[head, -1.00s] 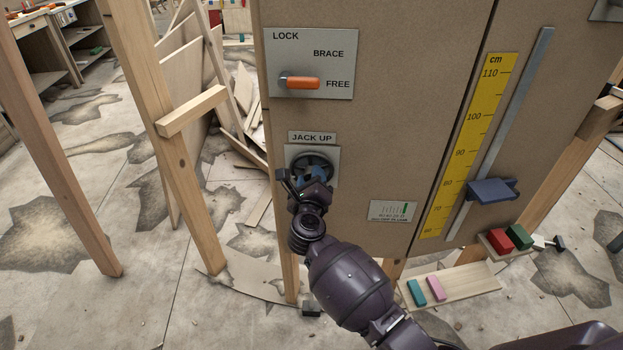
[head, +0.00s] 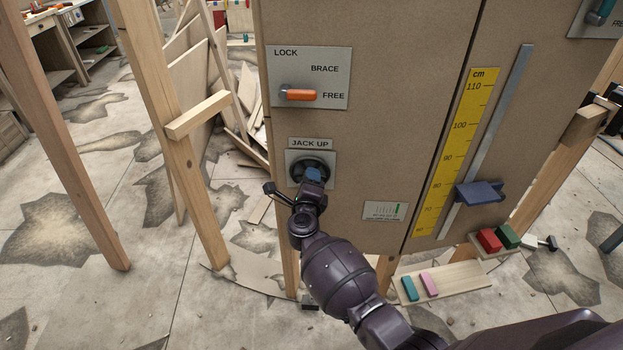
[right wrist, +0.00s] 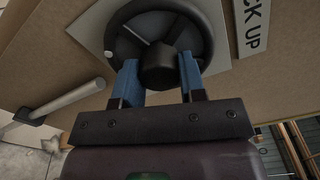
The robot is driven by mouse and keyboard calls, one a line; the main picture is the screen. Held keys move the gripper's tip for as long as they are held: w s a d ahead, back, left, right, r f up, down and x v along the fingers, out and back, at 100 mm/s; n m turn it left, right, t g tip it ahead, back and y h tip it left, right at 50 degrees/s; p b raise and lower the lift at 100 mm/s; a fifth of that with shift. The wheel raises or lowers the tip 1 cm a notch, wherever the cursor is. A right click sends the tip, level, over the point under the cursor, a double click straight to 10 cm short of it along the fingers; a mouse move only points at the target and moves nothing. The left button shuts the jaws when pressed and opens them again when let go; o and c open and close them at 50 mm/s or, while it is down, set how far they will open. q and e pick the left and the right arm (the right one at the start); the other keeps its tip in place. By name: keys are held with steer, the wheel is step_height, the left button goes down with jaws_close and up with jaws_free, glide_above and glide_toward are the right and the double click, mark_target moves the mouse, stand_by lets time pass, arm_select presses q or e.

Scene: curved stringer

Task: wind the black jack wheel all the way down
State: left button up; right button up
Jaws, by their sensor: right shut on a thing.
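The black jack wheel (head: 309,166) sits on a grey plate under the "JACK UP" label (head: 310,144) on the brown panel. In the right wrist view its rim and thick hub (right wrist: 158,66) show close up. My right gripper (right wrist: 158,76) has its blue fingers on either side of the hub, shut on the wheel. In the head view the gripper (head: 314,177) covers the wheel's lower part. My left gripper is not in view.
An orange lever (head: 301,95) above points to FREE. A blue pointer (head: 480,192) stands by the lower part of the yellow cm scale (head: 457,150). Wooden posts (head: 172,140) stand left. Coloured blocks lie on low boards (head: 462,278) at lower right.

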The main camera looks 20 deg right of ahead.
steer(key=shift+r+n+p, duration=0.1)
steer(key=shift+n+p, duration=0.25)
steer(key=shift+n, duration=0.25)
steer(key=o, duration=0.9)
steer(key=shift+s+a, duration=0.1)
steer(key=shift+s, duration=0.05)
steer(key=p+v, duration=0.3)
steer(key=v, duration=0.7)
steer(key=shift+s+a, duration=0.15)
steer(key=shift+s, duration=0.1)
steer(key=shift+n, duration=0.3)
